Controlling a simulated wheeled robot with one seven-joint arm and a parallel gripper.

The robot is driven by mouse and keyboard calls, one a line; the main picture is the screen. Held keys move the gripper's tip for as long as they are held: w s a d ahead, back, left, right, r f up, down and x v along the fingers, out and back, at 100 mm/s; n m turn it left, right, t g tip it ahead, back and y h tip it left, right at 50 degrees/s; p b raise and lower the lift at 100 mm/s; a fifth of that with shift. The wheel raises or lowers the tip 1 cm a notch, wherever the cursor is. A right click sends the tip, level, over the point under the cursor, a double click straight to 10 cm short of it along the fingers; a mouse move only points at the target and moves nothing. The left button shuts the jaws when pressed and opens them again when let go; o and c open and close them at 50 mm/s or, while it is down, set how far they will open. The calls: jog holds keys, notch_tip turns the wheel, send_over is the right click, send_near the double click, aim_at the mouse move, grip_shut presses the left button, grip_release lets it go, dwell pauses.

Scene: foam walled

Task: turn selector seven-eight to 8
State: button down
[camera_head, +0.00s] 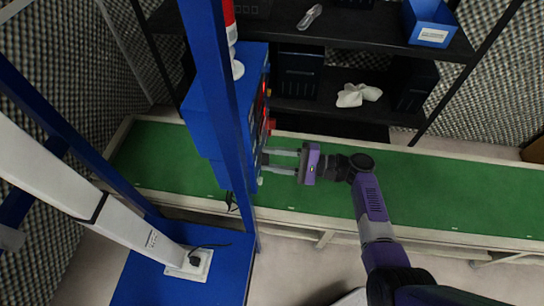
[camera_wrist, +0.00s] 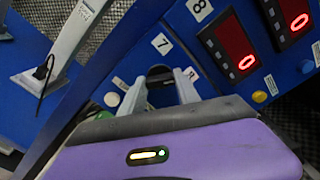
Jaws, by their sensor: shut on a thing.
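The blue control panel (camera_head: 213,115) hangs on the blue frame, and its face fills much of the wrist view (camera_wrist: 120,55). A dark selector knob (camera_wrist: 159,71) shows between my two grey fingers. A "7" label (camera_wrist: 161,43) is above it, and a partly covered label (camera_wrist: 191,74) sits by the right finger. My gripper (camera_wrist: 162,85) is shut on the selector knob. In the head view my gripper (camera_head: 264,162) reaches the panel's right face from the right. The knob's pointer is hidden, so its setting cannot be told.
Two red displays (camera_wrist: 232,46) (camera_wrist: 290,14) each read 0. A green bench (camera_head: 420,185) runs below. A dark shelf (camera_head: 345,42) stands behind.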

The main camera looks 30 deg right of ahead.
jog(key=shift+d, duration=0.1)
dwell(0.3)
jog(key=c, duration=0.9)
grip_release()
jog(key=b+v, duration=0.1)
jog(key=v, duration=0.6)
jog(key=shift+s+d+b, duration=0.25)
jog(key=shift+d+b, duration=0.05)
